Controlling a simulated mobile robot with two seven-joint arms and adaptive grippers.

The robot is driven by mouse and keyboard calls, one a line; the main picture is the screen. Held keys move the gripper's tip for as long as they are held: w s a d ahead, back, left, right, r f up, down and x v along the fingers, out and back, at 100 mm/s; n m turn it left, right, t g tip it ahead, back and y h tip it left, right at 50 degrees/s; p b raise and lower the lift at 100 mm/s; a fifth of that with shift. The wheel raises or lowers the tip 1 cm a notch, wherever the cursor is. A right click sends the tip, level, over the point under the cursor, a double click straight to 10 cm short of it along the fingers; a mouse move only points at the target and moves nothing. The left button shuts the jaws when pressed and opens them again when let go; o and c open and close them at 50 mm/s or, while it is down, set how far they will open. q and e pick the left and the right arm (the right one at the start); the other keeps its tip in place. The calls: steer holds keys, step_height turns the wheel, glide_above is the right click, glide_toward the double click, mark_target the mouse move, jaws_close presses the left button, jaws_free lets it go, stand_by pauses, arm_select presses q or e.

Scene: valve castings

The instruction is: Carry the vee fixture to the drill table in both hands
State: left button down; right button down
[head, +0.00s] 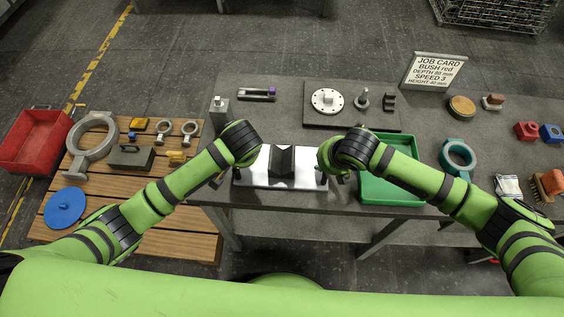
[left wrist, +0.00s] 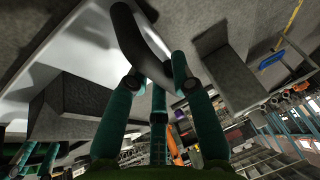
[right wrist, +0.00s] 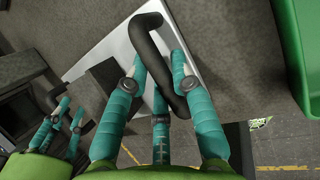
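The vee fixture, a pale plate (head: 255,178) with a dark vee block (head: 282,160) in its middle and black bar handles at its ends, lies on the grey bench. My left gripper (head: 218,178) is at its left end; in the left wrist view its teal fingers (left wrist: 160,70) straddle the dark handle (left wrist: 137,35). My right gripper (head: 333,168) is at the right end; in the right wrist view its fingers (right wrist: 158,65) straddle the other handle (right wrist: 148,40). Whether the fingers press on the bars is unclear. The drill table is not clearly identifiable.
A green tray (head: 385,196) stands close to the fixture's right end. A dark board (head: 315,118) with a white flanged disc (head: 327,101) lies behind. A clamp (head: 257,94) and a job card (head: 433,72) are further back. A slatted wooden table (head: 180,218) stands left.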

arm_select(q)
steer(key=shift+w+r, duration=0.15)
steer(key=shift+w, duration=0.05)
arm_select(e)
steer(key=shift+w+r, duration=0.2)
steer(key=shift+r, duration=0.05)
arm_select(q)
steer(key=shift+r, duration=0.1)
arm_select(e)
steer(key=shift+r, duration=0.1)
